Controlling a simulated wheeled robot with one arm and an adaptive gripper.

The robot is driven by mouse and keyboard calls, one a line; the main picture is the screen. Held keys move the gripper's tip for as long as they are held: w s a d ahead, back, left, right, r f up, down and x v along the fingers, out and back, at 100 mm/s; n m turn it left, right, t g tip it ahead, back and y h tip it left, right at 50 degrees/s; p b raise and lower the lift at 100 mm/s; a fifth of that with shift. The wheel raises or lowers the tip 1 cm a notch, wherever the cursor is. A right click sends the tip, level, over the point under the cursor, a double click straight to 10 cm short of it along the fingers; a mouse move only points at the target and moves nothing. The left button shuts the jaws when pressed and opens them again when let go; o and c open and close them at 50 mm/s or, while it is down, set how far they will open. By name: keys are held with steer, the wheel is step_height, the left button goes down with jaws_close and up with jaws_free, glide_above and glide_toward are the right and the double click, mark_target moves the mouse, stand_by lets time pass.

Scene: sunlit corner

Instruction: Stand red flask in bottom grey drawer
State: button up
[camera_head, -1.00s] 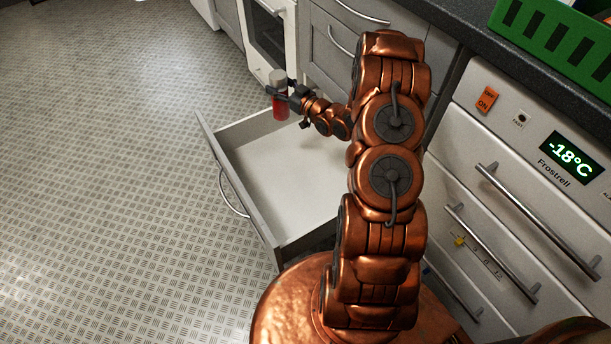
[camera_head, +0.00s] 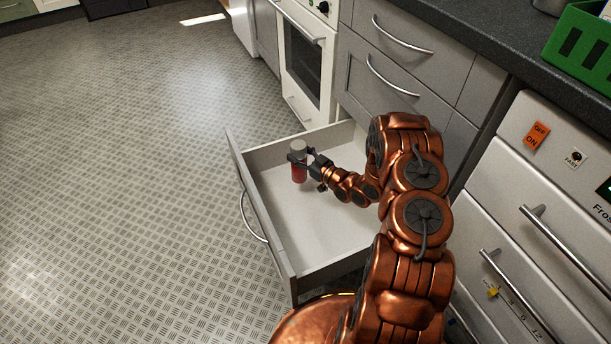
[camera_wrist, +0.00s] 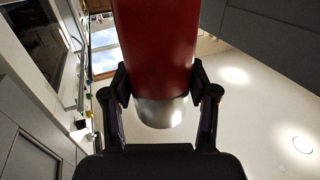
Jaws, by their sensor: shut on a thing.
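The red flask (camera_head: 299,172) has a pale grey cap and looks upright in the head view. My gripper (camera_head: 300,158) is shut on it near the cap. In the wrist view the red flask (camera_wrist: 155,45) fills the top middle, with its silvery end between the fingers of my gripper (camera_wrist: 160,90). The bottom grey drawer (camera_head: 262,208) is pulled open and its white floor is bare. The flask shows over the far part of the drawer's inside. Whether its base touches the floor I cannot tell.
A white oven (camera_head: 303,60) stands beyond the drawer, and closed grey drawers (camera_head: 395,75) are above it. A white freezer (camera_head: 545,225) with bar handles is at the right. A green crate (camera_head: 585,45) sits on the dark worktop. The patterned floor (camera_head: 120,180) at left is clear.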

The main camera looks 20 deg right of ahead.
mark_target(305, 171)
steer(key=shift+f+b, duration=0.7)
steer(key=shift+f, duration=2.85)
steer(key=o, duration=1.4)
